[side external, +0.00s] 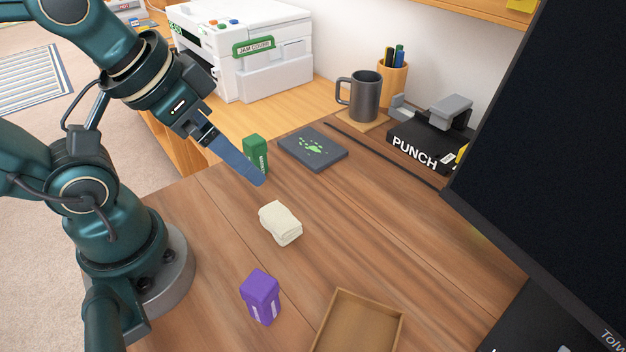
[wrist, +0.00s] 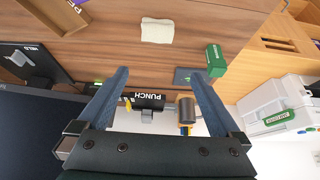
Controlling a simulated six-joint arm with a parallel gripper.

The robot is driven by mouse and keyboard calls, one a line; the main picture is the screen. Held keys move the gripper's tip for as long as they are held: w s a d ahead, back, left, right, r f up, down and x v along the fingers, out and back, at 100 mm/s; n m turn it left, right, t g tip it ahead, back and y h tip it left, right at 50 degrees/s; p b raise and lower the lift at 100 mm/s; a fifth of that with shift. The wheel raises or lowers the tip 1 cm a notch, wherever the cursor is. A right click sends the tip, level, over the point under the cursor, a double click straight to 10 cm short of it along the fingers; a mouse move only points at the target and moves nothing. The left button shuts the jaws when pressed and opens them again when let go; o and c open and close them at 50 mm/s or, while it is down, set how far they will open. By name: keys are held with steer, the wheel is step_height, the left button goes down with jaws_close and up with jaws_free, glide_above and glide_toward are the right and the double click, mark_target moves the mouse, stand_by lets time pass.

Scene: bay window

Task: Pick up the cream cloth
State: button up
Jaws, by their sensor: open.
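The cream cloth (side external: 280,223) lies folded in a small pad on the wooden desk, between the green box and the purple box. It also shows in the wrist view (wrist: 157,31), near the top and beyond my fingertips. My gripper (side external: 262,182) is above the desk, up and to the left of the cloth in the side view, and apart from it. In the wrist view my gripper (wrist: 168,72) has its two blue fingers spread wide with nothing between them. In the side view one finger hides the other.
A green box (side external: 255,152) stands close behind my fingers. A purple box (side external: 262,296) and an open wooden tray (side external: 360,325) are at the front. A dark notebook (side external: 313,147), mug (side external: 362,96), black punch box (side external: 425,148) and monitor (side external: 560,150) line the back and right.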

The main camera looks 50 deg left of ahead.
steer(key=g, duration=0.5)
glide_above(280, 215)
step_height(280, 215, down, 8)
steer(key=shift+w+f, duration=0.1)
steer(key=shift+f, duration=0.1)
steer(key=shift+f+g, duration=0.3)
steer(key=shift+f, duration=2.55)
steer(key=shift+c, duration=0.3)
steer(key=c, duration=1.1)
steer(key=shift+c, duration=0.2)
